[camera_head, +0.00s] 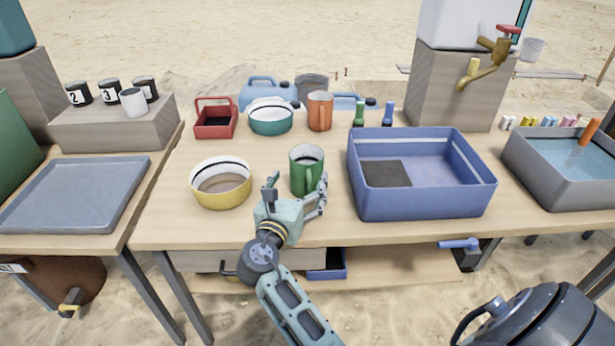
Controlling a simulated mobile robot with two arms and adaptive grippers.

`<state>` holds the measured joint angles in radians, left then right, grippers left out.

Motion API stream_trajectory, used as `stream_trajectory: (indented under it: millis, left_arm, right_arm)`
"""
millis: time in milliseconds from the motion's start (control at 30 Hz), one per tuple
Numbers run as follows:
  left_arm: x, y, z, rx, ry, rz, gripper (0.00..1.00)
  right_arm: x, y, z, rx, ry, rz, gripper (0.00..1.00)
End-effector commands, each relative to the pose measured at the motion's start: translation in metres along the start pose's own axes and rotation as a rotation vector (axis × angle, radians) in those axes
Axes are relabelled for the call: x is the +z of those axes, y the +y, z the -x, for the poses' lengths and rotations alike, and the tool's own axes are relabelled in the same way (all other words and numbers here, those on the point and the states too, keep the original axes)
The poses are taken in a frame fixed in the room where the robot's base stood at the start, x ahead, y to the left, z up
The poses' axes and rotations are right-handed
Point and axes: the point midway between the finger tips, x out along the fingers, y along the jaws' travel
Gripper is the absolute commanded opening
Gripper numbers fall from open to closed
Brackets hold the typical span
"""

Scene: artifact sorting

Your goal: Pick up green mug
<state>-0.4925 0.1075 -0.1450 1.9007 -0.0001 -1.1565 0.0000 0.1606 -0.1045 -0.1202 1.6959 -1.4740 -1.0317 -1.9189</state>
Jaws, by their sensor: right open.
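The green mug (304,161) stands upright near the middle of the wooden table, with its handle on the side facing me. My right gripper (298,188) is at the near side of the mug, close to its handle. Its fingers are apart, one to the left and one to the right of the handle area. I cannot tell whether a finger touches the mug. The mug's lower front is partly hidden by the gripper. My left gripper is not in view.
A yellow bowl (220,193) stands left of the mug and a blue bin (425,202) right of it. Behind are an orange mug (320,110), a teal bowl (270,123) and a red basket (214,128). Bare tabletop (190,226) lies along the front edge.

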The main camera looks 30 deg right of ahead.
Motion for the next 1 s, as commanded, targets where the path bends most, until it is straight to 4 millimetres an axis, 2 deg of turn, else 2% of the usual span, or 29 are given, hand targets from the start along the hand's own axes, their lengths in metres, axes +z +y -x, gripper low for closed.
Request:
stream_trajectory:
  millis: [100,267,567,1000]
  left_arm:
    - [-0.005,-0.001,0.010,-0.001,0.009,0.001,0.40]
    - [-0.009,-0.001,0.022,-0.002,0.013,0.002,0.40]
    - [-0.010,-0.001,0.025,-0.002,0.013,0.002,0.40]
    - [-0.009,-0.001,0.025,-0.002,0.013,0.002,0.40]
  right_arm:
    - [0.000,-0.003,-0.019,-0.002,-0.003,0.000,0.85]
    - [0.001,-0.003,-0.040,-0.001,-0.002,-0.001,0.85]
    - [0.001,-0.003,-0.045,0.001,0.000,0.000,0.85]
    - [0.001,-0.003,-0.045,0.001,0.000,-0.001,0.47]
